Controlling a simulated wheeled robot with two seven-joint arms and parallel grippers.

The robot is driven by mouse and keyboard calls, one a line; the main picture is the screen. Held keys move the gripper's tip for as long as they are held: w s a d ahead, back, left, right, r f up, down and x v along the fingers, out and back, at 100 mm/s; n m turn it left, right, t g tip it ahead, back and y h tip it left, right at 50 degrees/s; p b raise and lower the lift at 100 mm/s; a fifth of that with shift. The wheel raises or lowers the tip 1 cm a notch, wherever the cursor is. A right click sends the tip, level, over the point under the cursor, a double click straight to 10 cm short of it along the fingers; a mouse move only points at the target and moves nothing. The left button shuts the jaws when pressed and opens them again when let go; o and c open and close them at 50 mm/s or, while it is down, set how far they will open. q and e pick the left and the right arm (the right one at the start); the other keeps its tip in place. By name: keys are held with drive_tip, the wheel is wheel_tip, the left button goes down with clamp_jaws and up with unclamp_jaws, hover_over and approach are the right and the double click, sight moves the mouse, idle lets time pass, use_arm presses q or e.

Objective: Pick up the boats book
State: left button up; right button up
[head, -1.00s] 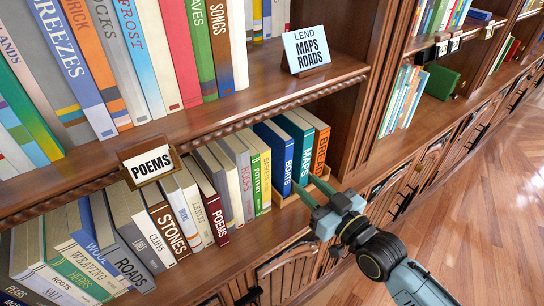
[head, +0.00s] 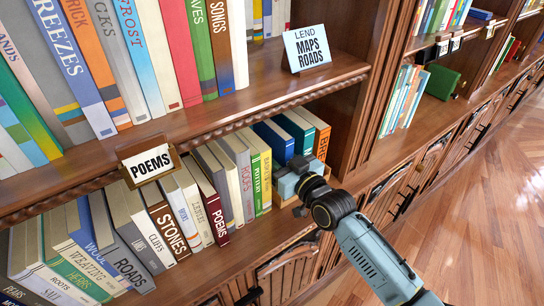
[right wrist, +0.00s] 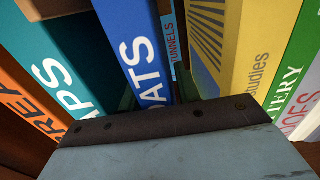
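The boats book (head: 274,139) is blue and stands upright on the lower shelf. In the head view, my right gripper (head: 289,177) covers the lower part of its spine. In the right wrist view, the boats book (right wrist: 139,50) shows large white letters, with their lower end hidden behind the gripper body. My right gripper's green fingers (right wrist: 158,95) reach in on either side of the spine, with a gap visible on the yellow book's side. The gripper appears open around the book, and the fingertips are mostly hidden. My left gripper is not in view.
The teal maps book (head: 295,128) and orange bread book (head: 319,140) stand right of the boats book. A yellow book (head: 264,175) stands to its left. In the right wrist view, a tunnels book (right wrist: 171,42) shows deeper in the gap. The upper shelf edge (head: 250,98) overhangs.

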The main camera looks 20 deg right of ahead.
clamp_jaws()
drive_tip(key=shift+r, duration=0.1)
drive_tip(key=shift+r, duration=0.1)
